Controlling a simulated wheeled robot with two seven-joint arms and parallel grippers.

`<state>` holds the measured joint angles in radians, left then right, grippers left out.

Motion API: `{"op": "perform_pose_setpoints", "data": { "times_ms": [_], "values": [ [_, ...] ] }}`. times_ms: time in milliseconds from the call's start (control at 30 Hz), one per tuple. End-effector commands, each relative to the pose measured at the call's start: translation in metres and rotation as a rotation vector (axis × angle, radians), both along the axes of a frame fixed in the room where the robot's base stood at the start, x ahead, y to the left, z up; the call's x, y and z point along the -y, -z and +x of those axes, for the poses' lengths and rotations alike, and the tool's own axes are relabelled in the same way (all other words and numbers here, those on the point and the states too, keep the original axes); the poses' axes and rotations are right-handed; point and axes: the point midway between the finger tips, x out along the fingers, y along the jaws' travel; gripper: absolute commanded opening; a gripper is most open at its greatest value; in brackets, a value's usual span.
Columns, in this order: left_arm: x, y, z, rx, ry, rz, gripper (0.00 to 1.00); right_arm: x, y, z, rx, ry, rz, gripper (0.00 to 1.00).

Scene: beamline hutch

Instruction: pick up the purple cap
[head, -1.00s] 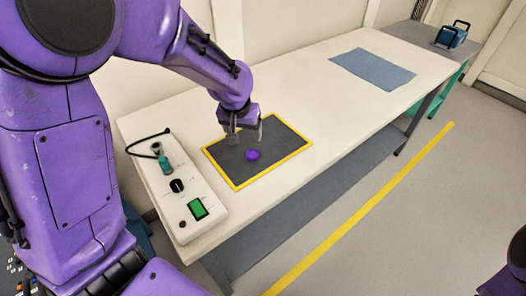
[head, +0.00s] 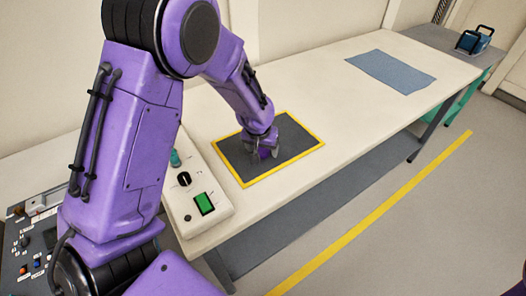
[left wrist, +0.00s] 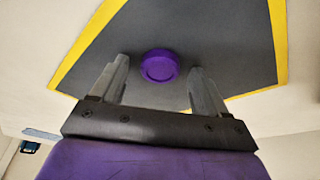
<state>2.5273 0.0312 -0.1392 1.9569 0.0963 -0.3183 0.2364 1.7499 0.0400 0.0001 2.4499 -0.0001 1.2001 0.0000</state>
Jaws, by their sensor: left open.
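The purple cap (left wrist: 160,66) is a small round disc on the dark grey mat with a yellow border (head: 297,146). In the left wrist view it lies just beyond and between my left gripper's fingertips. In the head view the cap (head: 266,154) is mostly hidden by my left gripper (head: 262,151), which is low over the mat. My left gripper (left wrist: 158,72) is open, with a finger on each side and nothing held. My right gripper does not show.
A white control box (head: 202,181) with a black knob and green button stands left of the mat. A blue-grey sheet (head: 391,71) lies farther along the white table (head: 322,82). A blue case with a handle (head: 474,40) sits at the far end. Table between mat and sheet is clear.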

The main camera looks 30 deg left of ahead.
Motion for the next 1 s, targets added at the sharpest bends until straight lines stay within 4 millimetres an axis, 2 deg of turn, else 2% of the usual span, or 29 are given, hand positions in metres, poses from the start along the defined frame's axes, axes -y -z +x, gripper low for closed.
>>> {"op": "perform_pose_setpoints", "data": {
  "times_ms": [67, 100, 267, 300, 567, 700, 833, 1000],
  "values": [
    [0.0, 0.0, 0.0, 0.0, 0.0, 0.0, 0.75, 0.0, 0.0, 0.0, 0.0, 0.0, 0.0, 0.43],
    [0.0, 0.0, 0.0, 0.0, 0.0, 0.0, 0.72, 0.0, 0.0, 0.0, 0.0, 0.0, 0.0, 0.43],
    [0.0, 0.0, 0.0, 0.0, 0.0, 0.0, 0.2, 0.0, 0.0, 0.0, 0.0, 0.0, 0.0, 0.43],
    [0.0, 0.0, 0.0, 0.0, 0.0, 0.0, 0.16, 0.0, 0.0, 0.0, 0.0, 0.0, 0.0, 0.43],
    [0.0, -0.001, 0.0, 0.0, 0.0, 0.0, 0.16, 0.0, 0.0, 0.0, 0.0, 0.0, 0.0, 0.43],
    [0.0, -0.009, 0.0, 0.002, 0.0, 0.001, 0.16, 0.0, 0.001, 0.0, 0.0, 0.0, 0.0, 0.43],
    [0.0, -0.032, 0.001, 0.006, -0.001, 0.001, 0.16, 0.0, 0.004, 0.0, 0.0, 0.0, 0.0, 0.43],
    [0.02, -0.079, -0.031, 0.007, 0.002, 0.003, 0.16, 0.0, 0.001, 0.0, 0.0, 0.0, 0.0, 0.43]
  ]
}}
